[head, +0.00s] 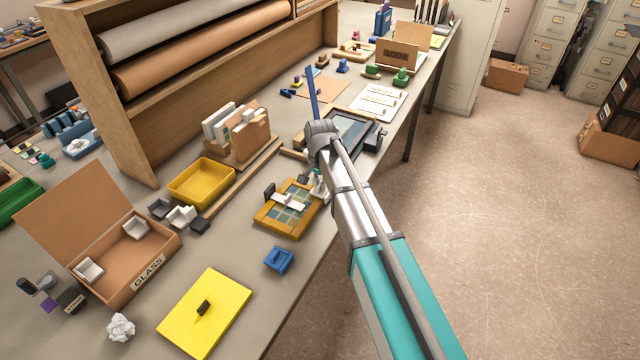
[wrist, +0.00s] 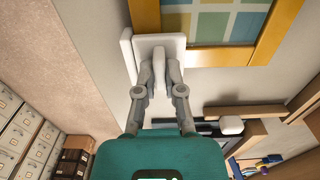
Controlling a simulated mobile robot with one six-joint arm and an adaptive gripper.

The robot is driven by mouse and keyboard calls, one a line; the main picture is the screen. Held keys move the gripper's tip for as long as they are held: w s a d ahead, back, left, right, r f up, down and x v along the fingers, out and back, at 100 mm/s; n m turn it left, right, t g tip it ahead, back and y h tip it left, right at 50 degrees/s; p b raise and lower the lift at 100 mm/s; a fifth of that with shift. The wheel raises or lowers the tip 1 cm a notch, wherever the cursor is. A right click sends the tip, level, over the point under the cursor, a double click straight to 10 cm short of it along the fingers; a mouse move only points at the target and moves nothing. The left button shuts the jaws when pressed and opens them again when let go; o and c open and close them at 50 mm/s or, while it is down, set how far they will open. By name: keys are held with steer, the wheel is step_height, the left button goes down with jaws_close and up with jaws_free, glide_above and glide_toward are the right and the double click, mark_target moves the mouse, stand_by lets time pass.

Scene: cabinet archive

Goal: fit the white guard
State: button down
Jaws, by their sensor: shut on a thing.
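The white guard (wrist: 130,52) is between the fingers of my gripper (wrist: 158,72) in the wrist view, which are shut on its raised middle part. The guard lies at one corner of the yellow-edged frame (wrist: 203,58), which holds a pane of teal, blue and yellow squares. I cannot tell whether it sits around the corner or just above it. In the head view the frame (head: 268,222) lies on the table, and my gripper (head: 318,184) is over its upper right corner. My arm hides part of this, and the guard (head: 315,195) shows only in part.
A blue corner piece (head: 278,260) lies in front of the frame. A yellow tray (head: 202,183), loose white (head: 181,216) and dark pieces (head: 160,208) are to its left. An open box marked GLASS (head: 150,270) and a yellow plate (head: 220,320) are nearer. The table's edge is close on the right.

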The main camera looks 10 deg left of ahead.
steer(key=shift+f, duration=0.2)
steer(key=c, duration=0.7)
jaws_free()
steer(key=o, duration=0.5)
steer(key=shift+r, duration=0.15)
steer(key=shift+r+p, duration=2.9)
steer(key=shift+f, duration=0.15)
